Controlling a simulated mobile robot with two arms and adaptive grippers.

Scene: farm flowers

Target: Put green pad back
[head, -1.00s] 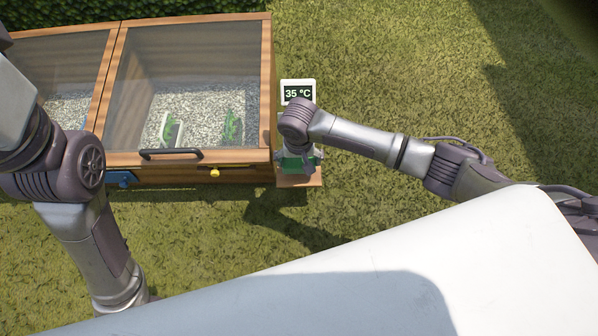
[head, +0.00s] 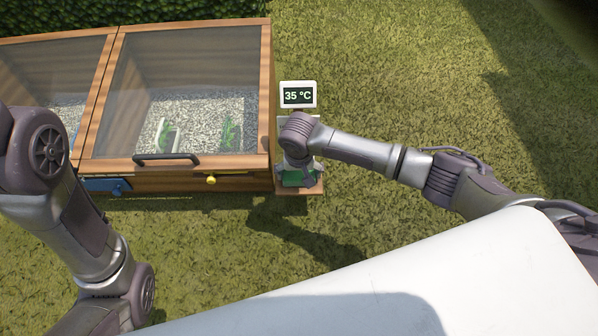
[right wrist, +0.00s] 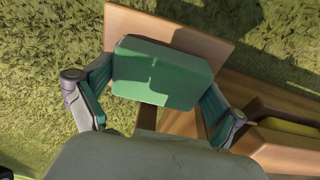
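The green pad (head: 297,179) is at the small wooden shelf (head: 314,190) on the right end of the planter box. In the right wrist view the pad (right wrist: 160,75) lies between the two fingers of my right gripper (right wrist: 160,85), which touch its left and right edges. The wooden shelf (right wrist: 190,42) shows behind it. I cannot tell whether the pad rests on the shelf or is just above it. In the head view my right gripper (head: 302,172) points down over the shelf. My left gripper is out of view.
The planter (head: 190,180) has closed glass lids, a dark handle (head: 167,157), a yellow knob (head: 211,180) and a blue piece (head: 107,185). Plants stand in gravel inside. A display (head: 298,95) reading 35 °C stands behind the shelf. Open grass (head: 400,80) lies to the right.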

